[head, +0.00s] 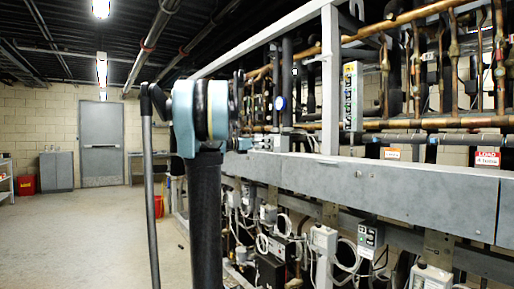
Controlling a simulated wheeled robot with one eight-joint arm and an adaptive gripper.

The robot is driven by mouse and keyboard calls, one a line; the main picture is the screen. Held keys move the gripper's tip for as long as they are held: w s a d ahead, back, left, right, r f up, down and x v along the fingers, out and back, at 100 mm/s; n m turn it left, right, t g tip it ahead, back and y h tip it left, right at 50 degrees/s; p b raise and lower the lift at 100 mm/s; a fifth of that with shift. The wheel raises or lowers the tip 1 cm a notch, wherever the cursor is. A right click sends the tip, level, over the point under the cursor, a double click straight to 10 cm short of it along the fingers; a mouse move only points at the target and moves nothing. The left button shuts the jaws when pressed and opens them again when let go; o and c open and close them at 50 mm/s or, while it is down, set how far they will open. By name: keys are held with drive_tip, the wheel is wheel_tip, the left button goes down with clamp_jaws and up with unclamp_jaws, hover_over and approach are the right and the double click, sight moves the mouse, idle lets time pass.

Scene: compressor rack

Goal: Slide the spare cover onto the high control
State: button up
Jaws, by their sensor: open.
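Several small control boxes are mounted on the compressor rack below the long grey beam. A light grey box (323,240) is right of the middle, and a box with a dark labelled front (369,238) is beside it. Another pale box (431,278) is cut by the bottom edge. I cannot tell which of them is the high control. I cannot pick out the spare cover. My arm, with pale blue joint caps and a black link, stands upright left of the middle and hides part of the rack's far end. I cannot make out my gripper in this view.
The long grey beam (370,192) runs along the rack front, with copper pipes (400,125) above and hanging cables below. A white upright post (330,80) rises in front. Open concrete floor (85,235) lies left, with a grey door (101,143) and red bin (26,185) beyond.

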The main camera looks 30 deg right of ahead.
sight(274, 137)
drive_tip(key=shift+w+d, duration=0.15)
drive_tip(key=shift+d, duration=1.65)
drive_tip(key=shift+w+d, duration=0.15)
drive_tip(key=shift+d, duration=1.6)
drive_tip(key=c, duration=0.9)
drive_tip(key=shift+r, duration=1.45)
drive_tip(key=a, duration=0.8)
drive_tip(key=s+a, duration=0.1)
drive_tip(key=a, duration=0.3)
drive_tip(key=shift+w, duration=0.1)
